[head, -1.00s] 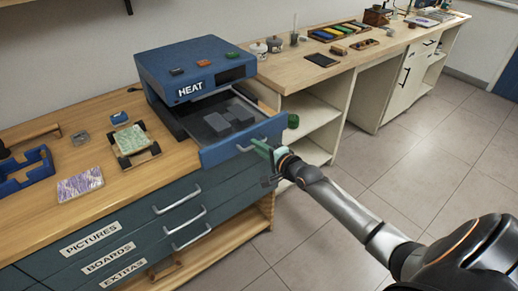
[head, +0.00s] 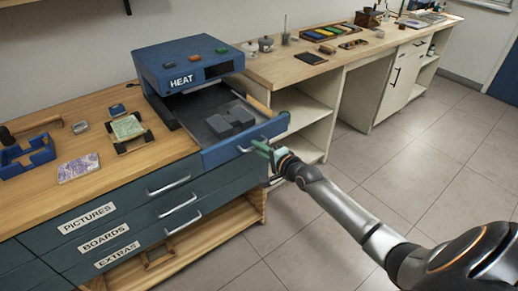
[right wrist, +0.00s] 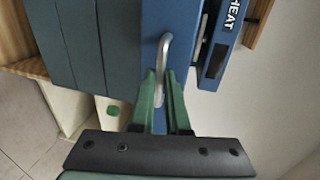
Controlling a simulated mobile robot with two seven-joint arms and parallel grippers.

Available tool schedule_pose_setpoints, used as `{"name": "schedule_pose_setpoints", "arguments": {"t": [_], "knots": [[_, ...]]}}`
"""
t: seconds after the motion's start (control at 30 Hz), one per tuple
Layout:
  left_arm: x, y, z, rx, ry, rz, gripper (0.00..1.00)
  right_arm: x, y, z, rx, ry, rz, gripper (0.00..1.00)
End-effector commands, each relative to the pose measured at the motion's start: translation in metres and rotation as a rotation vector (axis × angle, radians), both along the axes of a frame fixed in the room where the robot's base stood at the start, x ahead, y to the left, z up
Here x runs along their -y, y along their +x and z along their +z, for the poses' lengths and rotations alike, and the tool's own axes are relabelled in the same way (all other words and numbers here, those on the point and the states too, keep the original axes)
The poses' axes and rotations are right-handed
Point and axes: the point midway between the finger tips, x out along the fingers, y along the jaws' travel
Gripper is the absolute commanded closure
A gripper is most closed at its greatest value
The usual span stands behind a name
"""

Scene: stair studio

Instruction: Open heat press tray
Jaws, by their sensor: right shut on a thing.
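The blue heat press (head: 188,65) marked HEAT stands on the wooden counter. Its tray (head: 203,106) is pulled well out toward the front, with dark grey blocks (head: 231,121) lying on it. The tray's blue front (head: 220,153) carries a silver bar handle (head: 246,148). My right gripper (head: 262,147) is at this handle. In the right wrist view its green fingers (right wrist: 161,88) are shut around one end of the handle (right wrist: 165,50). My left gripper is out of view.
Drawers labelled PICTURES, BOARDS and EXTRAS (head: 110,254) sit below the counter. On the counter left of the press are a green-patterned plate (head: 127,128), a purple tile (head: 78,167) and a blue holder (head: 27,157). The floor (head: 400,155) at the right is clear.

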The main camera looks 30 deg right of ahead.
Motion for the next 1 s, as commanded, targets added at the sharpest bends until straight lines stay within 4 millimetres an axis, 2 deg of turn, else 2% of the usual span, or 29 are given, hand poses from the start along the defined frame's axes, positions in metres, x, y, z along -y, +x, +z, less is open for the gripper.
{"name": "schedule_pose_setpoints", "arguments": {"t": [0.2,0.23,0.5,0.8,1.0], "knots": [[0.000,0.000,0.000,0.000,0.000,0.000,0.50,0.000,0.000,0.000,0.000,0.000,0.000,1.00],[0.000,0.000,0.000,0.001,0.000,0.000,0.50,0.000,0.000,0.000,0.000,0.000,0.000,0.85],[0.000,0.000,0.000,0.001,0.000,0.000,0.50,0.000,0.000,0.000,0.000,0.000,0.000,0.58],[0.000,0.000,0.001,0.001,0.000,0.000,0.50,0.000,-0.003,0.000,-0.001,0.000,0.000,0.58],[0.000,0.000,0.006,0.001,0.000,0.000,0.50,0.002,-0.025,0.005,-0.003,0.000,0.000,0.58]]}}
